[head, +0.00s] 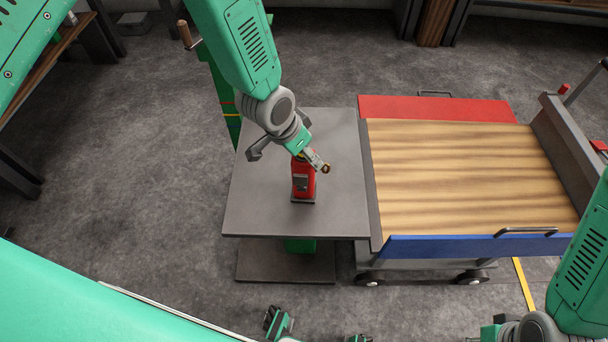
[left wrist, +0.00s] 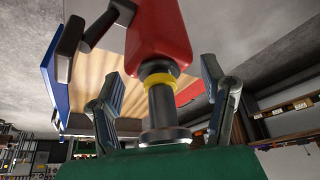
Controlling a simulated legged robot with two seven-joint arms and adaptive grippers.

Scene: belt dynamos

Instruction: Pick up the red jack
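The red jack (head: 303,183) stands upright on a grey table (head: 255,205). My left gripper (head: 288,158) is at its top, reaching down from above. In the left wrist view the jack appears upside down, with its red body (left wrist: 160,35), a yellow ring and a metal piston. My left gripper (left wrist: 163,85) has its two fingers apart on either side of the piston and ring, with a visible gap on each side. In the head view the jack's top is partly hidden by the gripper.
A wheeled cart (head: 460,180) with a wooden top, a red far edge and a blue near edge stands close to the table's right side. A green post (head: 220,85) stands behind the table. The tabletop around the jack is clear. Open floor lies to the left.

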